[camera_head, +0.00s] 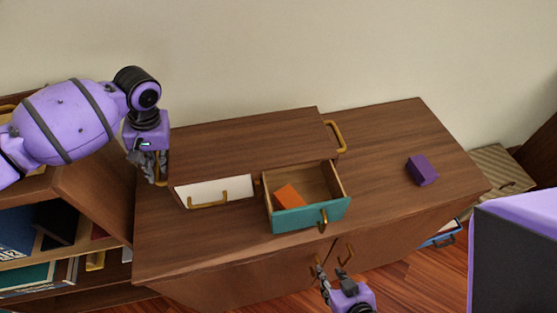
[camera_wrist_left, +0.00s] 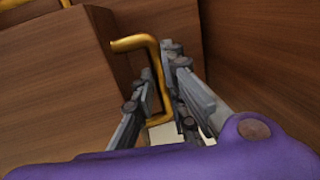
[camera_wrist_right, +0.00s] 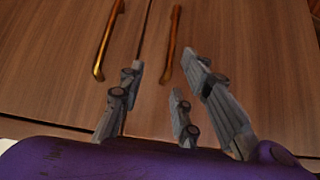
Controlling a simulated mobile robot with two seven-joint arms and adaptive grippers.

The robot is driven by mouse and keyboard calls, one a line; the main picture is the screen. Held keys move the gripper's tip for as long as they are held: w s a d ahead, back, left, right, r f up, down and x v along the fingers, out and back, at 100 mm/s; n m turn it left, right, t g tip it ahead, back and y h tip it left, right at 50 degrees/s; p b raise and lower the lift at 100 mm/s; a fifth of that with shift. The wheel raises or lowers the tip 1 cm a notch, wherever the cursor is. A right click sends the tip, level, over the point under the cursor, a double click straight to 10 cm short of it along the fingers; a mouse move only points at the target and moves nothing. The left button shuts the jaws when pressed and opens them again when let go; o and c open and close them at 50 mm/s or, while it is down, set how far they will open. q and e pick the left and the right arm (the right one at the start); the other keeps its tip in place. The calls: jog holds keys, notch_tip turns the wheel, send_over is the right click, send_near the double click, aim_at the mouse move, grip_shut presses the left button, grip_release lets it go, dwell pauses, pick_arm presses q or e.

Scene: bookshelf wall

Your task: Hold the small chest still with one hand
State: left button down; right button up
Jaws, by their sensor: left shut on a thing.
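The small chest (camera_head: 250,140) is dark wood and stands on a wider cabinet. It has a white drawer (camera_head: 226,188), which looks closed, and a teal drawer (camera_head: 290,218), which is pulled out with an orange block (camera_head: 289,196) inside. My left gripper (camera_head: 157,170) is at the chest's left end, shut on its brass side handle, which shows between the fingers in the left wrist view (camera_wrist_left: 150,47). A matching handle (camera_head: 337,136) is on the right end. My right gripper (camera_head: 322,275) is open and empty, low in front of the cabinet doors; its spread fingers show in the right wrist view (camera_wrist_right: 160,85).
The cabinet top (camera_head: 385,150) is clear right of the chest, apart from a purple block (camera_head: 422,170). Two brass door handles (camera_wrist_right: 172,45) are ahead of my right gripper. A bookshelf (camera_head: 85,205) stands at the left, and a striped box (camera_head: 500,168) at the right.

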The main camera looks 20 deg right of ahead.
jog(key=s, duration=0.3)
jog(key=shift+s+d+f+g, duration=0.15)
jog(key=shift+s+f+g, duration=0.15)
jog(key=shift+f, duration=0.1)
jog(key=c, duration=0.5)
jog(key=shift+s+a+r+t, duration=0.1)
jog(key=shift+s+r+t, duration=0.1)
jog(key=shift+r, duration=0.45)
jog(key=shift+s+a+r+t, duration=0.1)
jog(key=shift+s+r+t, duration=0.1)
jog(key=shift+r, duration=0.4)
grip_shut()
jog(key=t, duration=0.7)
send_near(327, 223)
notch_tip(327, 223, down, 4)
jog(key=w, duration=0.3)
jog(key=shift+m+h, duration=0.3)
jog(key=shift+w+d+f, duration=0.1)
jog(key=shift+w+f, duration=0.1)
jog(key=shift+w, duration=1.15)
jog(key=shift+w+d+f, duration=0.1)
jog(key=shift+w+f, duration=0.15)
jog(key=shift+w, duration=1.05)
jog(key=shift+w+d+f, duration=0.15)
jog(key=shift+w+f, duration=0.05)
jog(key=shift+w, duration=1.15)
